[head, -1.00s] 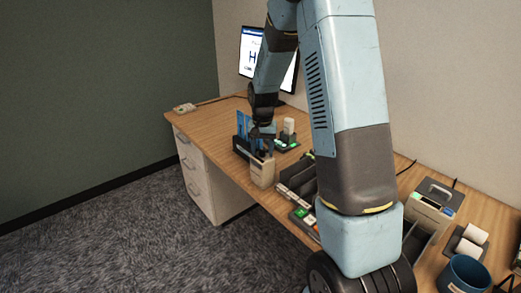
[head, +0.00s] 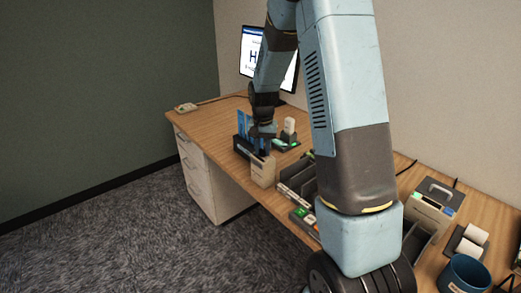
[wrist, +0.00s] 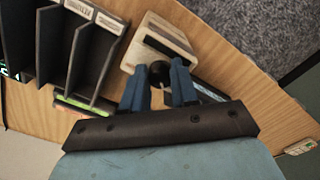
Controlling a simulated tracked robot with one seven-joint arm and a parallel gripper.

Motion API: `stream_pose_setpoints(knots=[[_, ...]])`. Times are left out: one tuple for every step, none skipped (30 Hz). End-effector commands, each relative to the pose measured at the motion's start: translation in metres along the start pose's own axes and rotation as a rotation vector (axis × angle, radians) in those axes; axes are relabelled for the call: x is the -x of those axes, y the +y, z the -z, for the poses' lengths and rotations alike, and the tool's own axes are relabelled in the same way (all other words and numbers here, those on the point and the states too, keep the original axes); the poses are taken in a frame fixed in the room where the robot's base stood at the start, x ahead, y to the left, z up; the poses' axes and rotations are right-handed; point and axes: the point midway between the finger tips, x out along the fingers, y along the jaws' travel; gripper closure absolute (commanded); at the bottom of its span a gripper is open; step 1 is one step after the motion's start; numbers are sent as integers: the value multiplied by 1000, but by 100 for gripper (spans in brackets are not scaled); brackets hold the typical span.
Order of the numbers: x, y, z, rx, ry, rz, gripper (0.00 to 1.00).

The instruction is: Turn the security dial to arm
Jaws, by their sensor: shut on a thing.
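A beige box (head: 262,171) stands near the front edge of the desk, with a dark slot in its top. It also shows in the wrist view (wrist: 165,45), where a round black knob (wrist: 158,72), which looks like the dial, sits at its side facing me. My gripper (wrist: 159,82) has its two blue fingers on either side of this knob and is shut on it. In the head view my gripper (head: 264,148) is low, just above and behind the beige box. The knob's markings and its setting cannot be read.
A dark divided organizer (wrist: 85,45) stands close beside the box. A dark holder with blue sheets (head: 243,140) is just behind my gripper. A monitor (head: 250,50) is at the back. The desk's left part is mostly clear.

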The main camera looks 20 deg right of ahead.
Motion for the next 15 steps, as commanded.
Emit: stream_pose_setpoints(knots=[[1, 0, 2, -20, 3, 1, 100], [1, 0, 2, -36, 4, 1, 100], [1, 0, 2, -59, 4, 1, 100], [1, 0, 2, -78, 4, 1, 100], [1, 0, 2, -99, 4, 1, 100], [1, 0, 2, -129, 4, 1, 100], [1, 0, 2, -154, 5, 1, 100], [1, 1, 2, -179, 5, 0, 100], [1, 0, 2, -214, 5, 0, 100], [1, 0, 2, -241, 5, 0, 100], [1, 1, 2, -270, 5, 1, 100], [1, 1, 2, -309, 5, 1, 100], [1, 1, 2, -337, 5, 1, 100], [1, 1, 2, -366, 6, 0, 100], [1, 1, 2, -404, 6, 0, 100]])
